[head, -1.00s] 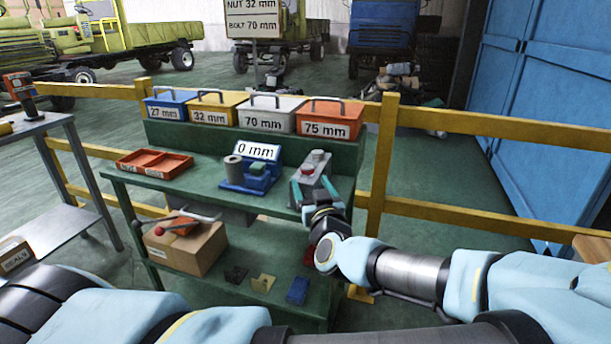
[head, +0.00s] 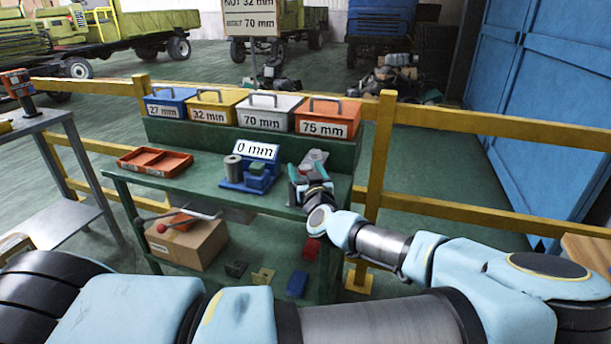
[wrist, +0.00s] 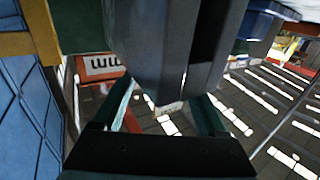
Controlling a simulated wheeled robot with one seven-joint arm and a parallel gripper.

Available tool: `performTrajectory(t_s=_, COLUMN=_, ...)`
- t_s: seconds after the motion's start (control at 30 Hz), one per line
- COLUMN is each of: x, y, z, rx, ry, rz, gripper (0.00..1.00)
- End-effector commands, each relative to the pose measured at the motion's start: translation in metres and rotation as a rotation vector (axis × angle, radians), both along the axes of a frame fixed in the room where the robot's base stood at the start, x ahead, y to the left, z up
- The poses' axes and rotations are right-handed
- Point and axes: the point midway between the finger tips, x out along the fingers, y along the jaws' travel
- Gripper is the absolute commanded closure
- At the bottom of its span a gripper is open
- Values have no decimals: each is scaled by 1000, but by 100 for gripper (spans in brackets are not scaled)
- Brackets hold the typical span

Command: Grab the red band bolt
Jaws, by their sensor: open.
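A grey stand (head: 321,169) with small grey and reddish pieces on top is at the right end of the green bench. My gripper (head: 303,180) is in front of it and hides much of it. I cannot make out a red band on a bolt at this size. In the wrist view my gripper (wrist: 162,108) has its two teal fingers apart. A large dark grey block shape (wrist: 165,50) fills the view beyond and between the fingers. Whether it touches them cannot be told. No bolt is clearly seen between the fingers.
Labelled bins stand behind, the orange 75 mm bin (head: 327,118) nearest. A blue gauge (head: 247,178) reading 0 mm and an orange tray (head: 155,161) are to the left. Several small blocks and a cardboard box (head: 187,243) lie on the lower shelf. A yellow rail (head: 480,213) runs at right.

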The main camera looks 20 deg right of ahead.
Motion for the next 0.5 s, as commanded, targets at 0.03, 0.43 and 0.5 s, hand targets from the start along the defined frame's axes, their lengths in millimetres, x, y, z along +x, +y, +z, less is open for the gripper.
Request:
performTrajectory(t_s=0.03, x=0, y=0, z=0, rx=0, ry=0, rz=0, gripper=25)
performTrajectory(t_s=0.43, x=0, y=0, z=0, rx=1, ry=0, rz=0, gripper=69)
performTrajectory(t_s=0.5, x=0, y=0, z=0, rx=1, ry=0, rz=0, gripper=77)
